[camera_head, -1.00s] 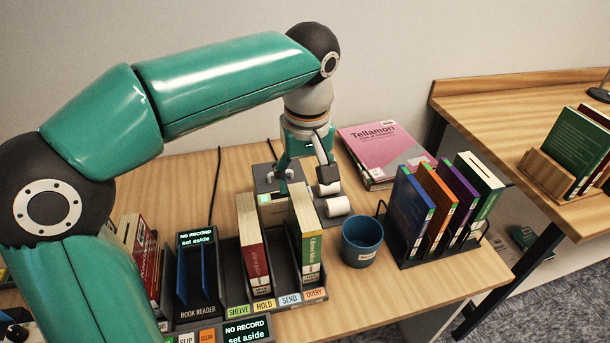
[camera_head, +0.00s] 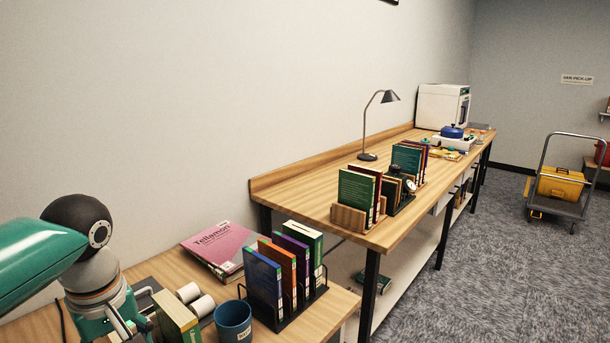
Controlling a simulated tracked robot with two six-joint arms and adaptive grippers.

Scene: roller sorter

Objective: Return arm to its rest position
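My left arm comes in from the left edge, its teal link raised and its dark wrist joint bent downward. My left gripper (camera_head: 112,329) is at the bottom left, over the lower desk, just left of a green-and-cream book (camera_head: 177,318). The bottom edge cuts off its fingertips, so its opening and any contact with the book are unclear. My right arm and gripper are not in view.
Near my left gripper are white rolls (camera_head: 198,301), a blue cup (camera_head: 233,322), a rack of upright books (camera_head: 285,275) and a pink Tellamon book (camera_head: 222,246). A higher wooden bench (camera_head: 315,195) with a lamp (camera_head: 372,125) extends right. A cart (camera_head: 562,180) stands on open carpet.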

